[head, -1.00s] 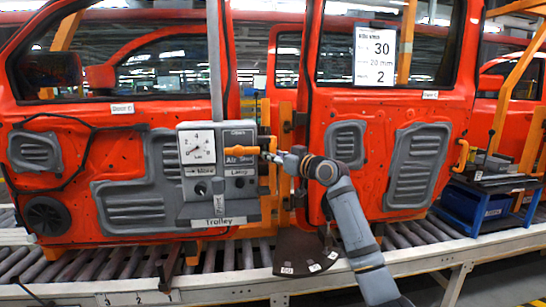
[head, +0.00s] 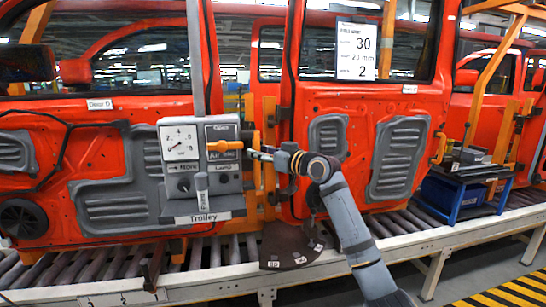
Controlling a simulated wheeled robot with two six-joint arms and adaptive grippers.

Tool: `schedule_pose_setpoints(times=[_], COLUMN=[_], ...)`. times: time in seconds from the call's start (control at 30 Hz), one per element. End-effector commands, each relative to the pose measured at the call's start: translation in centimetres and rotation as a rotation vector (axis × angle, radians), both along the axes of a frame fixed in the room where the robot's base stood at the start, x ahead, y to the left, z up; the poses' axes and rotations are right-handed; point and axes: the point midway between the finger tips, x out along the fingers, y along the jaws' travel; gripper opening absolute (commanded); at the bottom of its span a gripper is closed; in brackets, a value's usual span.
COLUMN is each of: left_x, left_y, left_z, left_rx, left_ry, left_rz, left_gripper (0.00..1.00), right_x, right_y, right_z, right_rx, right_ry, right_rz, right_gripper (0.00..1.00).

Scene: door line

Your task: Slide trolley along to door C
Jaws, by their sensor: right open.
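My right gripper (head: 252,153) is open, close to the right end of the orange lever; contact cannot be told. My left gripper is not in view.
A roller conveyor (head: 225,252) with a pale rail runs below the doors. A blue bin stand (head: 460,195) is at the right. Yellow-striped floor (head: 500,290) lies at lower right.

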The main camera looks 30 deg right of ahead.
Motion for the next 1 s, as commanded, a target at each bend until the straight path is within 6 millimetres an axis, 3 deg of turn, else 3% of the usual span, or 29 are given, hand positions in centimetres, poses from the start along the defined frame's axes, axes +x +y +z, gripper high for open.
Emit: schedule_pose_setpoints(times=[0.2,0.4,0.6,1.0], left_x=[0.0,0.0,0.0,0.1], left_y=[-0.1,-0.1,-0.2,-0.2], left_z=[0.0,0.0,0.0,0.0], left_rx=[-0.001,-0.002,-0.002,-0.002], left_ry=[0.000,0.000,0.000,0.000], left_rz=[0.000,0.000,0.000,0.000], left_gripper=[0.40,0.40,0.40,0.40], right_x=[-5.1,-7.7,-8.8,-9.0], right_y=[-1.8,-2.7,-2.8,-2.8], right_z=[-0.2,-0.2,-0.1,0.0], right_rx=[-0.012,-0.007,-0.003,0.000], right_ry=[0.005,0.003,0.002,0.002], right_rz=[-0.005,-0.005,-0.001,0.001], right_gripper=[0.46,0.46,0.46,0.46])
